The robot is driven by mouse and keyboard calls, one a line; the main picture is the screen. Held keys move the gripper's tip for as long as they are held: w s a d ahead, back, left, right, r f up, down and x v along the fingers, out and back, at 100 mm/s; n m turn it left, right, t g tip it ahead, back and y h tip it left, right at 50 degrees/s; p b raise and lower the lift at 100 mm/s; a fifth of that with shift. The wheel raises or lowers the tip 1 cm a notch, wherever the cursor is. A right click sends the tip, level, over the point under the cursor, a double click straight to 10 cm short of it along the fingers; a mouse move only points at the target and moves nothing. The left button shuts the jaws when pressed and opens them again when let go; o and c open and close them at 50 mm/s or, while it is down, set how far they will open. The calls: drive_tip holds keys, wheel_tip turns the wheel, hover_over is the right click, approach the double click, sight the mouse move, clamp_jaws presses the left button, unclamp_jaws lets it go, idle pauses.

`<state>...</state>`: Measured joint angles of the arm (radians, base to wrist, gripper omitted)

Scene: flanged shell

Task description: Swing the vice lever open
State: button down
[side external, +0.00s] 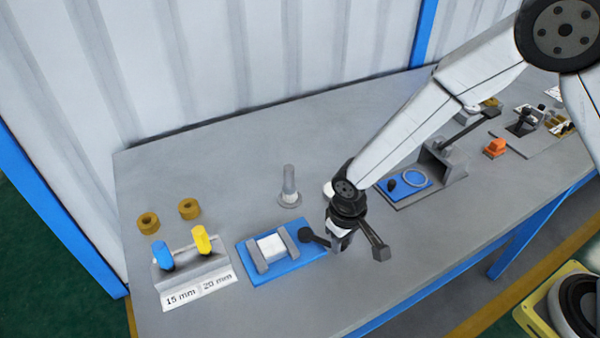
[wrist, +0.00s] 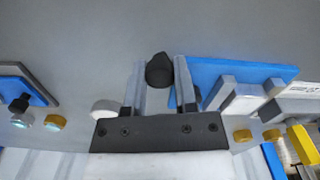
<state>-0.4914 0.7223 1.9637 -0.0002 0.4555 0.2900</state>
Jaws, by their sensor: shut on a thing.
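The vice is a blue plate (side external: 302,252) with two grey jaws and a white block (side external: 271,247) between them. It also shows at the right of the wrist view, where its blue plate (wrist: 205,72) lies beside my fingers. The dark vice lever (side external: 307,235) reaches from the plate's right end toward my gripper (side external: 340,243). In the wrist view the lever's black end (wrist: 159,70) sits between the two fingers of my gripper (wrist: 160,84). My gripper is shut on the lever, low over the bench. The gripped part is hidden in the side view.
A grey flanged post (side external: 289,188) stands behind the vice. Two brass rings (side external: 189,209) and a rack with blue and yellow handles (side external: 201,240) are to the left. A fixture with a blue plate (side external: 410,184) lies right. The bench front is clear.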

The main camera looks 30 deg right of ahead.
drive_tip(key=a+m, duration=0.1)
drive_tip(key=s+a+m, duration=0.1)
drive_tip(key=m, duration=0.1)
drive_tip(key=shift+s+a, duration=0.1)
drive_tip(key=shift+a, duration=0.1)
drive_tip(key=shift+s+a+m, duration=0.1)
drive_tip(key=shift+a+m, duration=0.55)
drive_tip(key=shift+m, duration=0.35)
drive_tip(key=shift+s+a+m, duration=0.1)
drive_tip(key=shift+a+m, duration=0.55)
drive_tip(key=shift+m, duration=0.35)
drive_tip(key=shift+c, duration=2)
unclamp_jaws()
drive_tip(key=shift+r, duration=0.15)
wheel_tip(320, 180, up, 8)
drive_tip(key=shift+f, duration=0.2)
